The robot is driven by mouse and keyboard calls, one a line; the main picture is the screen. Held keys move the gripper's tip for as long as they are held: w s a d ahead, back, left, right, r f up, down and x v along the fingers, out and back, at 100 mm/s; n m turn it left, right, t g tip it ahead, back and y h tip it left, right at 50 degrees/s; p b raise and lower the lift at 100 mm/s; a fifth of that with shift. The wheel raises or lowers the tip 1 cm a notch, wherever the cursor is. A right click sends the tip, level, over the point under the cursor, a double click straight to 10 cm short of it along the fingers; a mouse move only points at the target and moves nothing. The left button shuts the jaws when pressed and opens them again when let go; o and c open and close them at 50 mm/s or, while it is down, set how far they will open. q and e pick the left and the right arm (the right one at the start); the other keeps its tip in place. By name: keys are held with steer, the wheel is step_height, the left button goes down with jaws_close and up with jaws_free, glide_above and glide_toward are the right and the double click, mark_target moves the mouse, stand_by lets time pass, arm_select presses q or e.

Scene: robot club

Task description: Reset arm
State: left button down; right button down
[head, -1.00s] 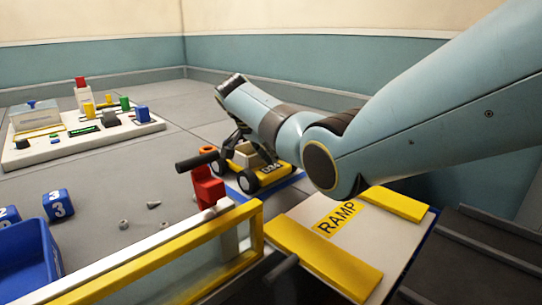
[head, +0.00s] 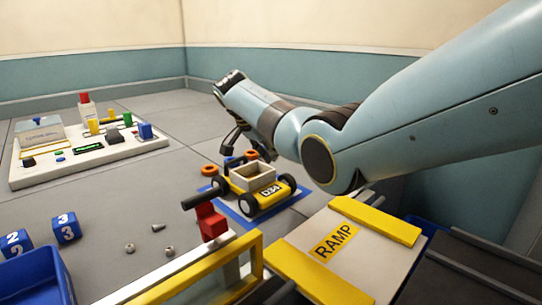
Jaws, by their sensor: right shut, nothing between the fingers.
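My right arm comes in from the right, and my right gripper (head: 233,148) hangs just behind and above the yellow cart marked D34 (head: 262,194). The gripper is shut with nothing in it, apart from the cart as far as I can tell. My left gripper is not in view.
A red lever (head: 210,219) with a black handle stands by the yellow-railed gate (head: 185,279). The ramp (head: 340,243) is at front right. A control panel (head: 80,158), numbered blue cubes (head: 66,228), loose nuts and a blue bin (head: 36,280) are left.

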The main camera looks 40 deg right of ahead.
steer(key=shift+r, duration=0.65)
